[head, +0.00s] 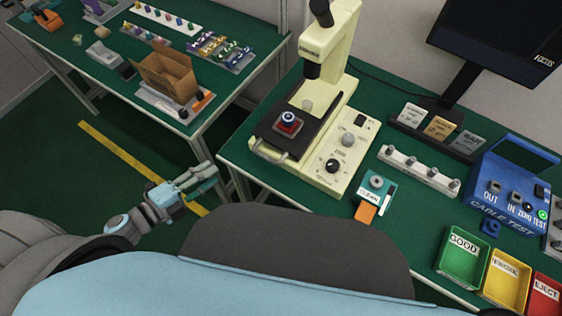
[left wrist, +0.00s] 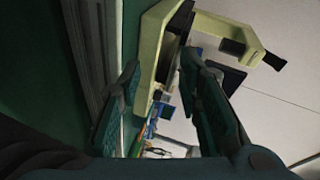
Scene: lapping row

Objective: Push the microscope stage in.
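The cream microscope (head: 322,160) stands on the green bench. Its dark stage (head: 276,127) reaches toward the bench's front-left edge, with a pale bar handle (head: 268,151) at its near end. My right gripper is out of view.
A clean box (head: 376,192) with an orange tab lies right of the microscope. Farther right are a knobbed strip (head: 420,172), the blue cable tester (head: 515,190) and sorting bins (head: 464,257). Another bench with a cardboard box (head: 168,74) stands behind left. Open floor lies around my left gripper.

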